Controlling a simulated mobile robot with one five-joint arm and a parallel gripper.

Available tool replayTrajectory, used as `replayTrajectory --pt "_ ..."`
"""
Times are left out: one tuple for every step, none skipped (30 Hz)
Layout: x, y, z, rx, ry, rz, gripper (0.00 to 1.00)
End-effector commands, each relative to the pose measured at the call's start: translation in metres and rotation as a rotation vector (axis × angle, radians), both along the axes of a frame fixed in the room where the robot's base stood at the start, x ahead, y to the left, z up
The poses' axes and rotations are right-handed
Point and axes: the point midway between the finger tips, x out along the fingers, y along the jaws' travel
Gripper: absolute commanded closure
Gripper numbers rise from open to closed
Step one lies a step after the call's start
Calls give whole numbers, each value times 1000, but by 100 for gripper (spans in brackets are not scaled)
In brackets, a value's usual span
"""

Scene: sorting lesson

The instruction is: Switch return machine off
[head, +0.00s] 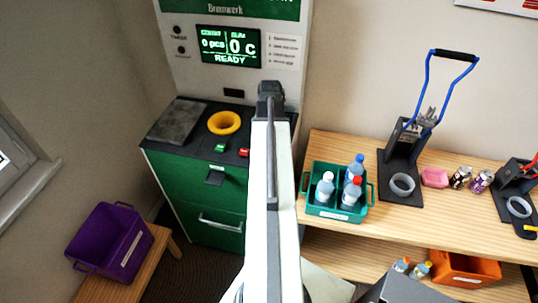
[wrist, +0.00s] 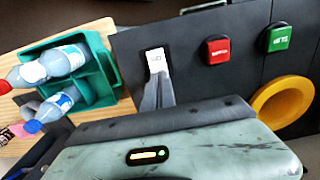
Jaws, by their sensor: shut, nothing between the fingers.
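The return machine (head: 190,190) is a green and grey cabinet with a black top. Its lit display (head: 229,46) reads "0 pcs", "0 c" and "READY". On the top are a red button (head: 244,152) and a green button (head: 220,147); the wrist view also shows the red button (wrist: 218,50) and green button (wrist: 278,38). My gripper (head: 270,92) is shut and empty, over the right part of the machine. In the wrist view its grey fingers (wrist: 158,84) point at a small white marked piece (wrist: 155,60) on the black surface; contact is unclear. My arm hides this spot in the head view.
A yellow ring (head: 224,123) sits on the machine top. A green crate (head: 337,213) with several bottles stands on the wooden table (head: 430,220) at right, beside a can crusher (head: 402,165). A purple bin (head: 110,240) is at left.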

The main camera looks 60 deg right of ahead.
Motion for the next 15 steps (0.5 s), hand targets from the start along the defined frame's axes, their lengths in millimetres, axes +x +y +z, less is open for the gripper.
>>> replayTrajectory --pt "0 0 -2 0 0 0 100" --pt "0 0 -2 0 0 0 100" --pt "0 0 -3 0 0 0 100" --pt "0 0 -3 0 0 0 100" --pt "0 0 -4 0 0 0 100" --pt "0 0 -4 0 0 0 100" --pt "0 0 -5 0 0 0 100" --pt "0 0 -5 0 0 0 100" --pt "0 0 -6 0 0 0 100" --pt "0 0 -6 0 0 0 100" --pt "0 0 -7 0 0 0 100" --pt "0 0 -7 0 0 0 100" --pt "0 0 -8 0 0 0 100" --pt "0 0 -8 0 0 0 100" --pt "0 0 -9 0 0 0 100"
